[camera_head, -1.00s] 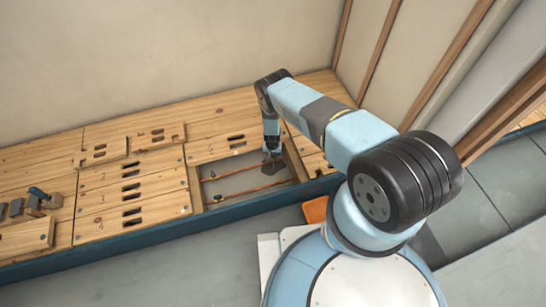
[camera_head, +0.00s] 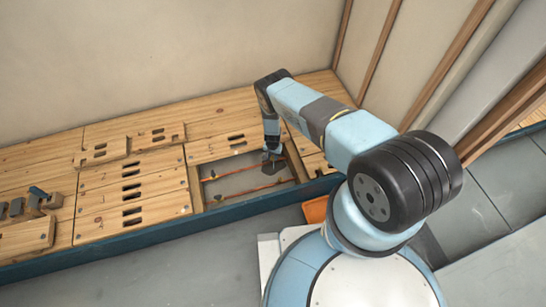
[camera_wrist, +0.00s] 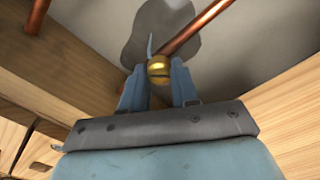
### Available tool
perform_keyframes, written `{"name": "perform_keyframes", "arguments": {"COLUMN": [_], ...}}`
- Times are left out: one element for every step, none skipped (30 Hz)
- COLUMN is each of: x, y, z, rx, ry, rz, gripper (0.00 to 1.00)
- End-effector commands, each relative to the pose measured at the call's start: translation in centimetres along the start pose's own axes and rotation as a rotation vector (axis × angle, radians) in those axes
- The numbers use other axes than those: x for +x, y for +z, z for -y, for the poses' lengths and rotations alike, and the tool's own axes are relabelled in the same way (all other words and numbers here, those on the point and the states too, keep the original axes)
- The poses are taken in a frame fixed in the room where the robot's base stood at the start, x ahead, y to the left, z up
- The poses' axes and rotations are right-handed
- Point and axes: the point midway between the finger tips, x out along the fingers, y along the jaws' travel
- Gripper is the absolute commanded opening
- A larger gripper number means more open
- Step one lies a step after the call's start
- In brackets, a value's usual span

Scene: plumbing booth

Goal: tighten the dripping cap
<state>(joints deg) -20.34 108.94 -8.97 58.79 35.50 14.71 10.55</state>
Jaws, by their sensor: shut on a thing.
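In the wrist view, a round brass cap (camera_wrist: 159,69) sits at the end of a copper pipe (camera_wrist: 200,27). My gripper (camera_wrist: 160,78) is shut on the cap, with one blue finger on each side of it. A dark grey wet-looking patch (camera_wrist: 150,22) lies on the floor of the opening behind the cap. In the head view, my gripper (camera_head: 271,152) reaches down into the open floor bay (camera_head: 232,186), near its right end. The cap is too small and hidden to make out there.
Copper pipes (camera_head: 245,190) run along the bay, framed by wooden joists (camera_head: 196,188). Slotted floor boards (camera_head: 130,205) lie to the left, two of them loose on top. An orange bin (camera_head: 316,209) stands by my base.

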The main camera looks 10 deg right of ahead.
Motion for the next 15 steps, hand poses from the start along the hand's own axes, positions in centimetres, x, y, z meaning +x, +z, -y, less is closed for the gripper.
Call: {"name": "perform_keyframes", "arguments": {"x": [0.0, 0.01, 0.0, 0.01, 0.01, 0.0, 0.0, 0.0, 0.0, 0.0, 0.0, 0.0, 0.0, 0.0, 0.0], "y": [0.01, 0.01, 0.02, 0.03, 0.03, 0.03, 0.03, 0.03, 0.02, 0.02, 0.02, 0.02, 0.01, 0.01, 0.01], "z": [0.02, 0.02, 0.03, 0.04, 0.05, 0.05, 0.05, 0.05, 0.05, 0.05, 0.05, 0.05, 0.05, 0.05, 0.06], "rx": [0.037, 0.065, 0.102, 0.131, 0.16, 0.198, 0.226, 0.253, 0.291, 0.319, 0.347, 0.382, 0.407, 0.431, 0.464], "ry": [0.0, 0.0, 0.0, 0.0, 0.0, 0.0, 0.0, 0.0, 0.0, 0.0, 0.0, 0.0, 0.0, 0.0, 0.0], "rz": [-0.001, 0.0, 0.0, 0.0, 0.0, 0.0, 0.0, 0.0, -0.001, -0.001, -0.001, -0.001, -0.001, -0.001, -0.001], "gripper": [0.0, 0.0, 0.0, 0.0, 0.0, 0.0, 0.0, 0.0, 0.0, 0.0, 0.0, 0.0, 0.0, 0.0, 0.0]}}
